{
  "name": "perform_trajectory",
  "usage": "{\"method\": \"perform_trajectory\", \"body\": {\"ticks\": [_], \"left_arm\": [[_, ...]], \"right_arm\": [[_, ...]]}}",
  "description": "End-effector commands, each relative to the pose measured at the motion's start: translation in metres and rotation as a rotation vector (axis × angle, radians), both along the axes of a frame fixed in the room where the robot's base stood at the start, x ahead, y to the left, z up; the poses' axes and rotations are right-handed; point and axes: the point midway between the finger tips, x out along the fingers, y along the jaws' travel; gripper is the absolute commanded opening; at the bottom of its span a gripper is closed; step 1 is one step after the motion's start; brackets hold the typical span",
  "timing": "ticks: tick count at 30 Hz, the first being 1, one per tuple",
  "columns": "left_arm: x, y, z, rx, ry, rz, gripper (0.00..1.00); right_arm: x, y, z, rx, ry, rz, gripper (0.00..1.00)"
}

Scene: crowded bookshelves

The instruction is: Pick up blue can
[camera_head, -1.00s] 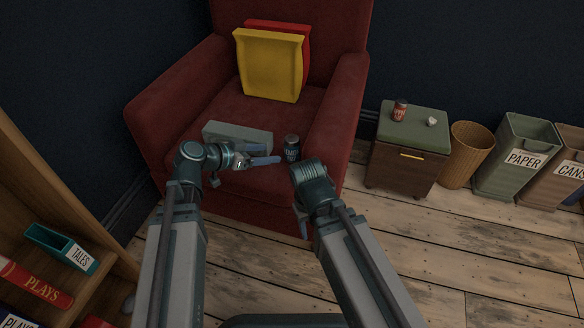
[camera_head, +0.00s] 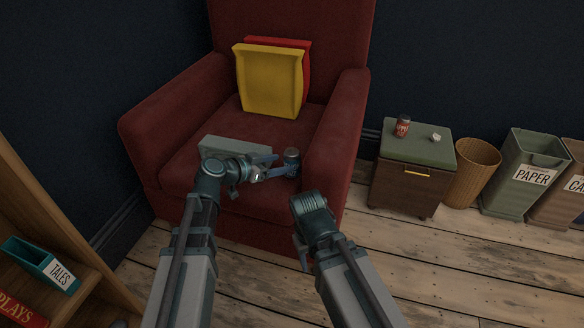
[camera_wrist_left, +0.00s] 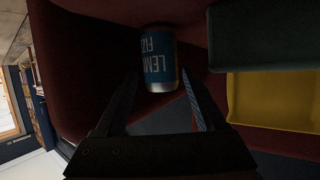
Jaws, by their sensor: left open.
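The blue can (camera_head: 291,160) stands on the seat of the red armchair (camera_head: 240,200), close to its right armrest. In the left wrist view the can (camera_wrist_left: 159,60) shows white lettering and lies between the lines of the two fingers. My left gripper (camera_head: 275,165) is open and its fingers reach to the can, with one finger crossing in front of it. In the left wrist view the left gripper (camera_wrist_left: 165,90) has its fingers spread on either side of the can's near end. Contact cannot be told. My right gripper (camera_head: 303,255) points down in front of the chair, and its fingers are mostly hidden.
A grey box (camera_head: 235,148) lies on the seat behind the left gripper. A bookshelf (camera_head: 85,290) is at lower left.

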Motion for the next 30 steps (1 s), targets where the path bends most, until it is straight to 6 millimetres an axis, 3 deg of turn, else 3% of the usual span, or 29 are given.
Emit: {"method": "perform_trajectory", "body": {"ticks": [11,21,29,30], "left_arm": [[0.008,-0.009,-0.004,0.001,0.001,-0.002,0.72],[0.037,-0.040,-0.017,0.000,0.000,-0.002,0.72],[0.038,-0.042,-0.016,0.001,0.001,-0.001,0.72],[0.037,-0.042,-0.016,0.001,0.001,-0.001,0.65]], "right_arm": [[0.000,0.000,-0.004,0.000,0.000,0.000,0.50],[0.000,0.000,-0.017,0.000,-0.001,0.000,0.50],[0.000,0.000,-0.016,0.000,-0.001,0.000,0.50],[0.000,0.000,-0.016,0.000,-0.001,0.000,0.50]]}}
